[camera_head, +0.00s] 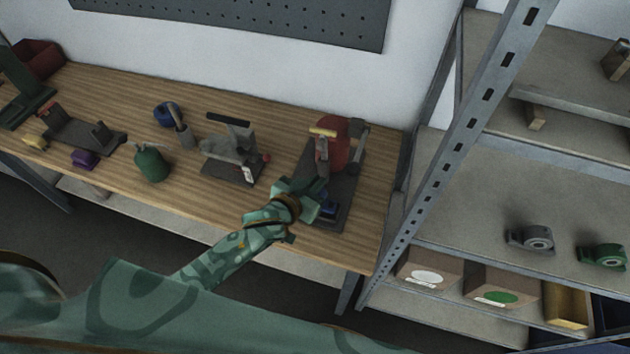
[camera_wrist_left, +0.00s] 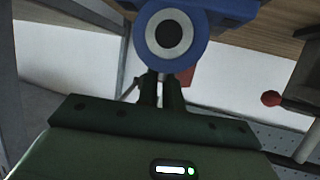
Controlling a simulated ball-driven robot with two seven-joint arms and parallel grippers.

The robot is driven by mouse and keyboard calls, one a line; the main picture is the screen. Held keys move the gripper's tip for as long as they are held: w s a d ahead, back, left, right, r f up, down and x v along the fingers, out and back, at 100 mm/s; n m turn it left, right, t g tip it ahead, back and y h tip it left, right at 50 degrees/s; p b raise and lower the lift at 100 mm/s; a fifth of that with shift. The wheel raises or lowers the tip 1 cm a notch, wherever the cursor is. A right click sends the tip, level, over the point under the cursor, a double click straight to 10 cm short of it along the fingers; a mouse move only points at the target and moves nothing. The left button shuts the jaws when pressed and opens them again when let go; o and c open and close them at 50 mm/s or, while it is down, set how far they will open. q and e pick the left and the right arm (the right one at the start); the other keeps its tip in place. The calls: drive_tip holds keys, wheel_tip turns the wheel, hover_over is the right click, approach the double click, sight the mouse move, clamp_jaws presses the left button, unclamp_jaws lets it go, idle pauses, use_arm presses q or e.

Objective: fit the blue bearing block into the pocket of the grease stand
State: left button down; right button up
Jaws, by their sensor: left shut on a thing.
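The blue bearing block (camera_head: 328,208) is by my left gripper (camera_head: 315,203) over the front part of the grease stand. In the left wrist view the block (camera_wrist_left: 199,38) shows its round face with a pale ring and dark bore. My left gripper's fingers (camera_wrist_left: 160,88) are shut on it from below in that picture. The grease stand, taken to be the dark base (camera_head: 346,184) with a red body (camera_head: 331,150) at its back, stands at the bench's right end. Its pocket is hidden, so I cannot tell whether the block is above it or in it. My right gripper is not in view.
A grey press-like fixture (camera_head: 230,155) stands left of the stand. A green oil can (camera_head: 151,163), blue ring (camera_head: 165,114) and purple block (camera_head: 84,158) lie farther left. A metal shelf rack (camera_head: 440,165) stands right, holding grey (camera_head: 530,238) and green (camera_head: 602,256) bearing blocks.

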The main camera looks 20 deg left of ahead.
use_arm(q)
drive_tip(key=shift+f+b, duration=0.8)
drive_tip(key=shift+f, duration=0.25)
drive_tip(key=c, duration=1.5)
unclamp_jaws()
drive_tip(key=shift+s, duration=0.1)
drive_tip(key=p+v, duration=0.2)
drive_tip(key=v, duration=1.4)
drive_tip(key=shift+s+r, duration=0.1)
